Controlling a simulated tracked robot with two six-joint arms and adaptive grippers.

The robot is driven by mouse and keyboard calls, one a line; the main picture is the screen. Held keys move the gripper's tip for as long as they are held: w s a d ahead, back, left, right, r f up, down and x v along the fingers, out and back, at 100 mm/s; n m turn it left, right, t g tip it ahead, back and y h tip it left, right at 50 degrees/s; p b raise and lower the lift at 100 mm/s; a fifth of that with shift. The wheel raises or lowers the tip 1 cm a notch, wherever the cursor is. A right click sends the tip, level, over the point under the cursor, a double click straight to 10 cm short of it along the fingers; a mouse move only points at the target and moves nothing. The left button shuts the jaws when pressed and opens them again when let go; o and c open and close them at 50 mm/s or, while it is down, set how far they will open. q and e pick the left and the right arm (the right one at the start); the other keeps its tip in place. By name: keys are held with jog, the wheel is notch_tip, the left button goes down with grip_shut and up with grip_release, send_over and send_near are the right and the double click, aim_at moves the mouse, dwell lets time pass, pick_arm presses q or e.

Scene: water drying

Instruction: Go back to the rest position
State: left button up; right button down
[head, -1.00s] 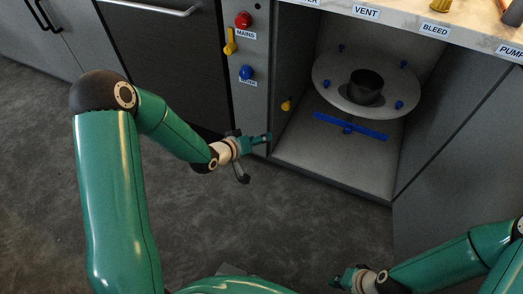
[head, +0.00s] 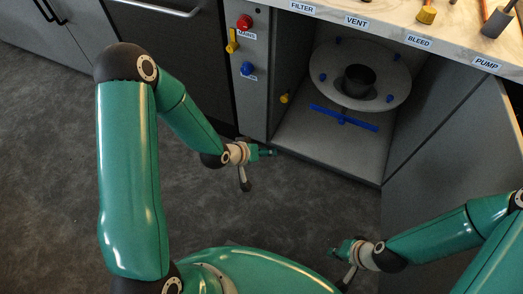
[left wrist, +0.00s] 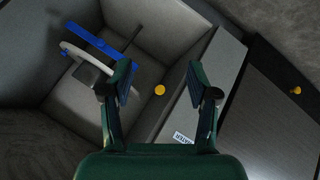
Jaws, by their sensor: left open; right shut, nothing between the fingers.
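My left gripper (head: 267,153) is in front of the open cabinet's lower left corner in the head view, over the dark floor, apart from the panel. In the left wrist view its two fingers (left wrist: 160,95) are spread with nothing between them but the cabinet behind. My right gripper (head: 336,252) is low at the right of the head view, above the floor and clear of the cabinet. It is shut and empty; its fingers are small there.
The open cabinet (head: 290,155) holds a pale round plate (head: 330,88) with a dark cup (head: 358,80) and a blue bar (head: 342,118). Red (head: 244,22), yellow (head: 232,40) and blue (head: 247,68) controls sit on the panel. Floor between the arms is clear.

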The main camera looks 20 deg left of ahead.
pick_arm(q)
jog(key=s+d+f+m+g, duration=0.1)
jog(key=s+d+f+g, duration=0.25)
jog(key=s, duration=0.55)
jog(key=s+d+f+m+g, duration=0.1)
jog(key=s+d+f+g, duration=0.25)
jog(key=s, duration=0.65)
notch_tip(320, 180, up, 17)
jog(key=p, duration=1.7)
jog(key=shift+w+a+f, duration=0.2)
jog(key=shift+w+a, duration=0.05)
jog(key=shift+a, duration=0.2)
